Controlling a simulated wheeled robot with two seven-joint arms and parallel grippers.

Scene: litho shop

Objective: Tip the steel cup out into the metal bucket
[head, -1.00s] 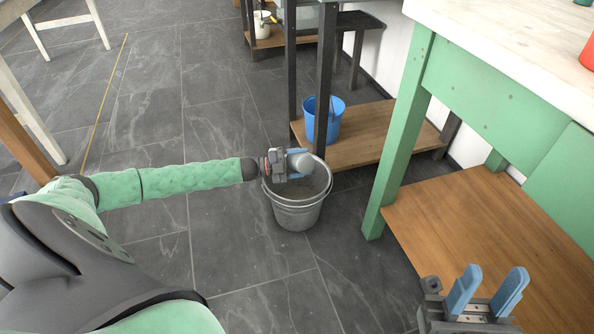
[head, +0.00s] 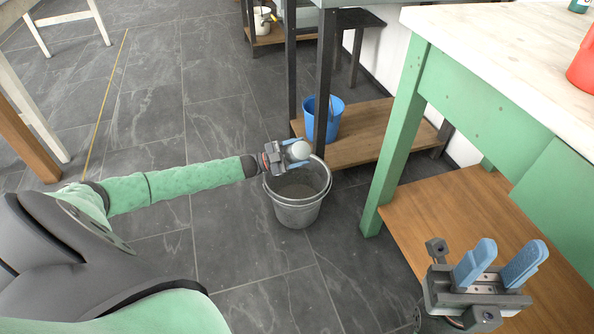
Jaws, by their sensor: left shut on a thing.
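The metal bucket (head: 298,214) stands on the grey tiled floor in the middle of the head view. Its inside looks dark grey. My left gripper (head: 292,152) is over the back part of the bucket's mouth and is shut on the steel cup (head: 299,150). The cup shows as a small pale round shape between the blue fingers. I cannot tell its exact tilt or whether anything is left in it. My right gripper (head: 498,265) is at the lower right, open and empty, with its blue fingers apart.
A blue bucket (head: 324,122) stands on a low wooden shelf behind the metal bucket. A green table with a pale top (head: 500,45) and a wooden lower shelf (head: 445,215) is at the right. A white bucket (head: 262,19) is at the back.

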